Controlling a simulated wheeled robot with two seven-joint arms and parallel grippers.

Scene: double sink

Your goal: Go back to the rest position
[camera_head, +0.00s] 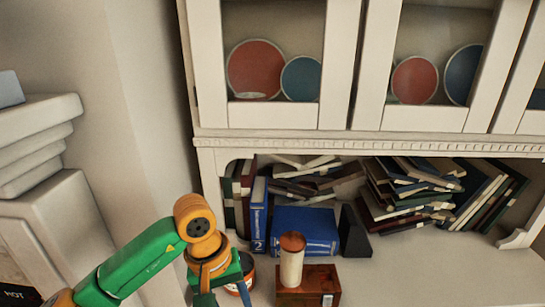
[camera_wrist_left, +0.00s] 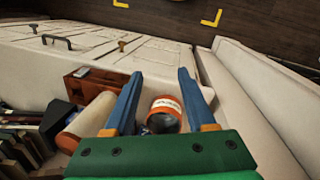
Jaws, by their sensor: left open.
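My left gripper (camera_head: 222,292) comes in from the left at the bottom of the head view, on a green and orange arm. In the left wrist view its two blue fingers (camera_wrist_left: 160,76) are spread apart, with nothing gripped. An orange-and-white round container with a dark inside (camera_wrist_left: 163,115) shows between the fingers in that view. I cannot tell how far below the fingers it is. In the head view it is partly hidden behind the gripper (camera_head: 236,289). My right gripper is in neither view.
A white cabinet (camera_head: 290,115) holds round plates behind its doors. Books (camera_head: 305,228) lie and lean on the shelf below. A wooden box (camera_head: 308,288) and a pale cylinder with a brown top (camera_head: 291,262) stand right of my gripper. The counter (camera_head: 430,275) is clear at right.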

